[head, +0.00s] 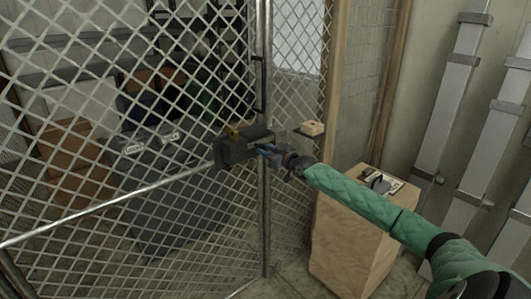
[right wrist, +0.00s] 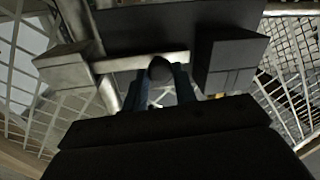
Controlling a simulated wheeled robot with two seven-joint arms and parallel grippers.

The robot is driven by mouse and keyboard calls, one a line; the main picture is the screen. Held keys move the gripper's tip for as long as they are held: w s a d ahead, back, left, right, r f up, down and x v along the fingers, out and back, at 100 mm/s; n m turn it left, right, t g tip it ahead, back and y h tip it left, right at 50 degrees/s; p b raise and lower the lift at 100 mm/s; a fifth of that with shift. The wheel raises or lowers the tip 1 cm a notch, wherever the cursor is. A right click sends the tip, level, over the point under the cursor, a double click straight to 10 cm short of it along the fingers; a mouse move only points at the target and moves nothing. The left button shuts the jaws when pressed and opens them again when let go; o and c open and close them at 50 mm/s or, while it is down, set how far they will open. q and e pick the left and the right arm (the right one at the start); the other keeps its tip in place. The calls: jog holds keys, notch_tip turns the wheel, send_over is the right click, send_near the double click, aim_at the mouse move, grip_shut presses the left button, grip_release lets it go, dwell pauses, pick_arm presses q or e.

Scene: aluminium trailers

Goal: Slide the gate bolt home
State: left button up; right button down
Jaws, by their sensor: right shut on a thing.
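The wire-mesh gate (head: 190,190) stands upright in the head view. A dark bolt housing (head: 230,152) is on it near the metal post. My right gripper (head: 264,150) is at the right part of this housing. In the right wrist view, my right gripper (right wrist: 160,88) is shut on the dark round bolt knob (right wrist: 160,69). The pale metal bolt (right wrist: 125,64) runs sideways behind the knob, between a grey block (right wrist: 66,70) and a black block (right wrist: 230,58). My left gripper is out of view.
A wooden cabinet (head: 345,245) with a padlock-like item (head: 379,184) on top stands right of the gate, below my right arm. Brown boxes (head: 75,160) and a dark grey bin (head: 165,200) are behind the mesh. Metal rails (head: 455,100) line the right wall.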

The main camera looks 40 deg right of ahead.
jog(key=shift+d+r, duration=0.15)
jog(key=shift+d, duration=0.05)
jog(key=c, duration=1.2)
grip_release()
jog(key=shift+o, duration=0.4)
jog(key=shift+d, duration=0.15)
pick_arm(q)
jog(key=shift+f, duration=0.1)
pick_arm(e)
jog(key=shift+s, duration=0.2)
jog(key=shift+s+f, duration=0.2)
jog(key=shift+s, duration=0.05)
pick_arm(q)
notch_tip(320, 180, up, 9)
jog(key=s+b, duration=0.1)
jog(key=b, duration=0.1)
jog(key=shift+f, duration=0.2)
pick_arm(e)
jog(key=s+d, duration=0.1)
jog(key=s, duration=0.5)
jog(key=shift+s+d, duration=0.2)
jog(key=shift+s, duration=0.2)
